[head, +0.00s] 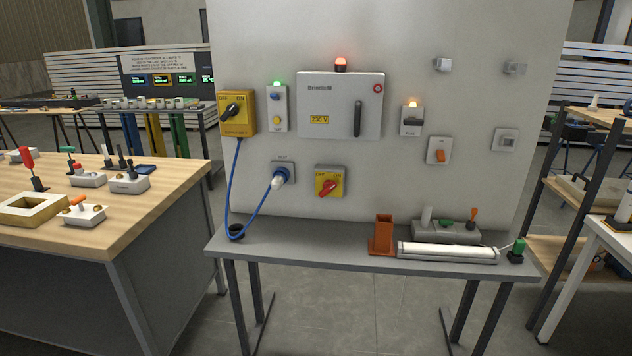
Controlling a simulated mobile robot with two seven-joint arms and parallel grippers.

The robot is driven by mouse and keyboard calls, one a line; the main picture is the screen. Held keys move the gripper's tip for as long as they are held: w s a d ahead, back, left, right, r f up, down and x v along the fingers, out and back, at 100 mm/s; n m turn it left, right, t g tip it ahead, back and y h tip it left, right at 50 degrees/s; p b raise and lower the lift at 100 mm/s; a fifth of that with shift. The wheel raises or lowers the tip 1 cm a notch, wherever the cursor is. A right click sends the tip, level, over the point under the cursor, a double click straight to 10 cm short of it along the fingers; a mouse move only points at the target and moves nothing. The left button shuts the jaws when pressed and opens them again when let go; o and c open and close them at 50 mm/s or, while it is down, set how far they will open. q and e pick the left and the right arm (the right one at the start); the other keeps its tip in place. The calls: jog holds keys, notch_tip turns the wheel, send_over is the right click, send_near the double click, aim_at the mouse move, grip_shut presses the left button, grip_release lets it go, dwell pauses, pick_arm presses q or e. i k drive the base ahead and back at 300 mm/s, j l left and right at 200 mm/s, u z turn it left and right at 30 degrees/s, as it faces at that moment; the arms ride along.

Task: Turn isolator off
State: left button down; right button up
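Two rotary switches marked OFF and ON are on the upright grey panel. A yellow box with a black knob (232,111) is at the panel's left edge; its lower label is too small to read surely. A smaller yellow plate with a red knob (329,187) is low in the middle. Both knobs seem to slant up towards the right, the ON side. I cannot tell surely which one is the isolator. Neither of my grippers is in view.
A grey cabinet (340,103) with a dark handle and a lit red lamp is mid-panel. A blue cable (233,185) hangs from the black-knobbed box to a plug. A grey bench (330,256) stands below, holding an orange holder (383,236) and a white tube (447,252). A wooden-topped table (125,210) is left.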

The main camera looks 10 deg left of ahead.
aim_at(329, 184)
jog(key=i+l, duration=0.1)
jog(key=i, duration=0.4)
jog(key=i+l, duration=0.1)
jog(key=i, duration=0.4)
jog(key=i+l, duration=0.1)
jog(key=i, duration=0.4)
jog(key=j+u, duration=0.05)
